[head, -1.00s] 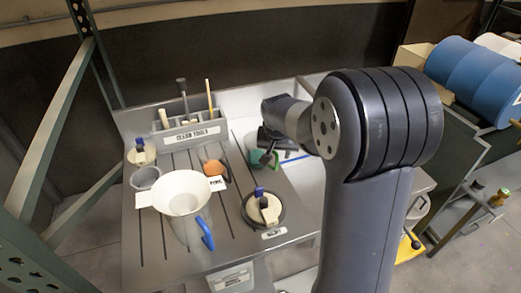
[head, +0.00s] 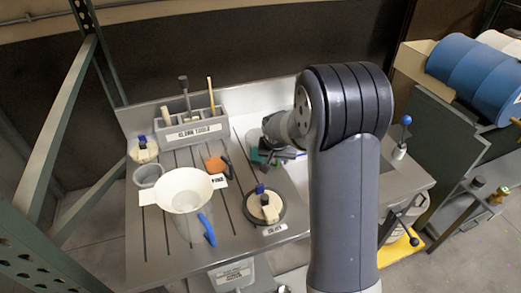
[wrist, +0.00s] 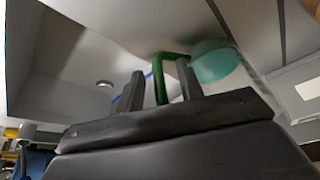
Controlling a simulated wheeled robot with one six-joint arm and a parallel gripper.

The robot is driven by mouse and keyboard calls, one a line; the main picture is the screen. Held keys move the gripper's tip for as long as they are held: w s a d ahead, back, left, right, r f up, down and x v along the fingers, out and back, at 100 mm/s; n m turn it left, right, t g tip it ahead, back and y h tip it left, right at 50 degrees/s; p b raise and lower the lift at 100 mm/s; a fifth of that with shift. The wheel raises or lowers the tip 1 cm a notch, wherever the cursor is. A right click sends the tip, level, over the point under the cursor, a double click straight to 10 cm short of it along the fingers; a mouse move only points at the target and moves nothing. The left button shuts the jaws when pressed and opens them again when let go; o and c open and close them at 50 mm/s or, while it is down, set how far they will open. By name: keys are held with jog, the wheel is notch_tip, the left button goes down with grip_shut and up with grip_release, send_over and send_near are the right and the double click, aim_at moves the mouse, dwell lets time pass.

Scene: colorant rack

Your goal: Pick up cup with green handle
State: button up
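The cup with the green handle shows in the wrist view as a pale teal round body (wrist: 213,62) with a bright green loop handle (wrist: 158,80) on its left. In the head view only a green bit of the cup (head: 256,156) shows at my gripper, which hides most of it. My gripper (wrist: 159,70) is open, its two dark fingers apart. The handle appears between the fingers in the wrist view, with a gap on the left. I cannot tell whether a finger touches it.
A large white funnel-like pitcher with a blue handle (head: 209,230) stands front left on the grey bench (head: 160,260). Near it are a grey cup (head: 148,176), an orange item (head: 215,164) and a round lidded pot (head: 265,208). A tool caddy (head: 190,132) stands behind.

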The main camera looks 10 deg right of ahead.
grip_shut()
jog(key=shift+r, duration=0.2)
dwell(0.5)
